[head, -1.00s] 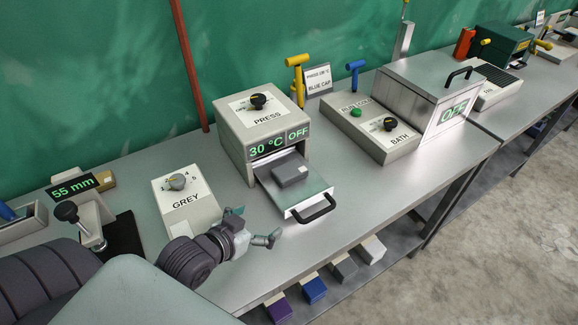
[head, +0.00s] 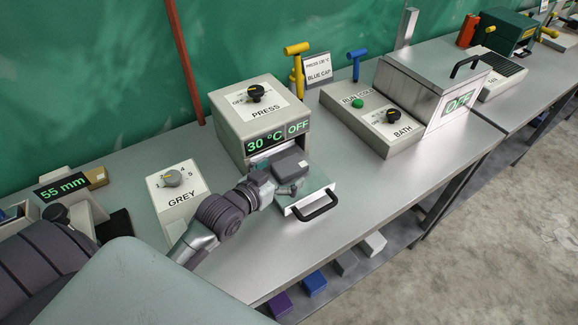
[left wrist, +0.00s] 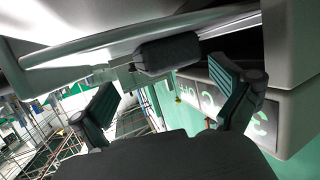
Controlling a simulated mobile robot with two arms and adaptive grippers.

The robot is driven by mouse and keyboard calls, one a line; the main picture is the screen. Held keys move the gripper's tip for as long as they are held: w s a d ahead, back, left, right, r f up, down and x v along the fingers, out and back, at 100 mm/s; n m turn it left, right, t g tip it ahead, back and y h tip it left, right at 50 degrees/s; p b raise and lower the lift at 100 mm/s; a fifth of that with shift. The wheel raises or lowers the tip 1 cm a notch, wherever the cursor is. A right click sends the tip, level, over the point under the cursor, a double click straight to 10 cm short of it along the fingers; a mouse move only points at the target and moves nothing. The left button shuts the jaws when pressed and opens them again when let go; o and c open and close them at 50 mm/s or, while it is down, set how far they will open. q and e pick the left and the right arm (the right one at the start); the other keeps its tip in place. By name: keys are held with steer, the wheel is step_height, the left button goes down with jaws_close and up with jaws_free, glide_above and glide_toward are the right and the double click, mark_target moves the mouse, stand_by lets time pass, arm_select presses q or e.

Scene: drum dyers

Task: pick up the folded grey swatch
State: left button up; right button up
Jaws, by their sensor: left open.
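The folded grey swatch (head: 291,163) is a small dark grey block lying on the pulled-out tray (head: 318,185) of the press (head: 262,122). My left gripper (head: 279,182) is at the tray's near left side, close beside the swatch, and partly overlaps it in the head view. In the left wrist view the swatch (left wrist: 168,55) shows beyond the open, empty fingers of the gripper (left wrist: 170,95), roughly between them. I cannot tell whether a finger touches the swatch. My right gripper is not in view.
The press reads 30 °C and OFF. The tray's black handle (head: 318,206) sticks out at the front. A GREY dial box (head: 178,196) stands left of the press, the BATH unit (head: 385,122) right of it. The bench (head: 375,195) is clear between tray and bath.

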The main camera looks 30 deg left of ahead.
mark_target(288, 168)
arm_select(q)
steer(key=x, duration=0.4)
steer(key=shift+w, duration=0.15)
steer(key=c, duration=1.4)
steer(key=shift+o, duration=0.2)
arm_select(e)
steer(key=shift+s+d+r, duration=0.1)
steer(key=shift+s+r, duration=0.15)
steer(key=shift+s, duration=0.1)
